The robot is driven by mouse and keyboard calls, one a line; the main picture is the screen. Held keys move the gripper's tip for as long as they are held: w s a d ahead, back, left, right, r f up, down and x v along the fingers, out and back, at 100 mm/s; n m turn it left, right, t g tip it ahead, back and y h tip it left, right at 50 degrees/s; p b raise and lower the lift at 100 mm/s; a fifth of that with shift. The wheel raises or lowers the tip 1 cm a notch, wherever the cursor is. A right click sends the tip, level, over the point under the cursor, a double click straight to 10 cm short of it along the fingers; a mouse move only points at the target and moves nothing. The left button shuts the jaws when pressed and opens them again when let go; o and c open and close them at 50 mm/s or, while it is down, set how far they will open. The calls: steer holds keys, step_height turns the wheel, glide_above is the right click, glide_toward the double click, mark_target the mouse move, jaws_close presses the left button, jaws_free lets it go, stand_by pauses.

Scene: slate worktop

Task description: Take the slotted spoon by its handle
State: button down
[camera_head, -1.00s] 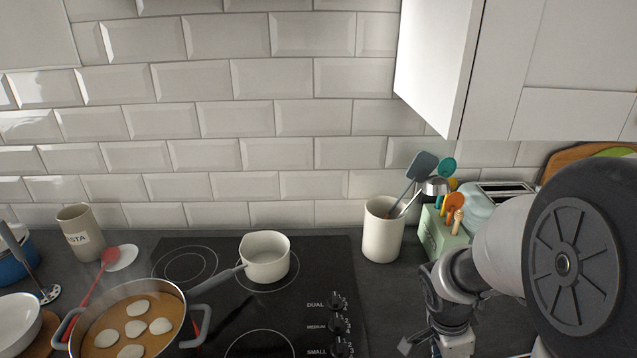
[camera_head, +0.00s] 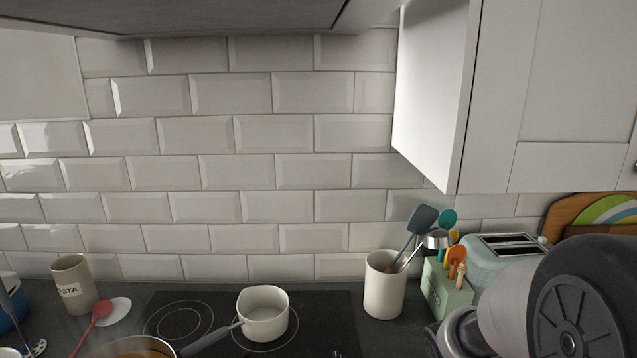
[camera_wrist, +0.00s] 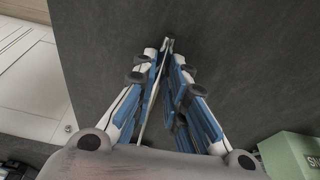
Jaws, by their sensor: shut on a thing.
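My gripper (camera_wrist: 169,45) shows in the wrist view, over the slate worktop (camera_wrist: 235,60). Its blue-and-white fingers come together at the tips. A thin pale strip runs between the fingers; what it belongs to cannot be made out. No spoon bowl shows in the wrist view. In the head view the gripper is out of frame below my arm at right. At far left a utensil with a perforated head (camera_head: 38,347) is partly cut off by the frame; it looks like the slotted spoon, with its handle (camera_head: 10,290) leaning upward. It is far from my arm.
A cream crock (camera_head: 384,290) holds a grey spatula and a metal ladle. A green utensil block (camera_head: 445,288) and a toaster (camera_head: 500,258) stand beside my arm. A white saucepan (camera_head: 263,318) sits on the hob. A frying pan (camera_head: 138,350) and red spoon (camera_head: 102,310) are at left.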

steer(key=shift+r, duration=0.1)
steer(key=shift+d+p+v, duration=0.25)
steer(key=shift+p+v, duration=0.5)
steer(key=shift+v, duration=0.35)
steer(key=shift+d+p+v, duration=0.3)
steer(key=shift+p+v, duration=0.4)
steer(key=shift+v, duration=0.4)
steer(key=shift+d+p+v, duration=0.25)
steer(key=shift+p+v, duration=0.5)
steer(key=shift+v, duration=0.35)
steer(key=shift+w+r, duration=0.1)
steer(key=shift+r, duration=0.15)
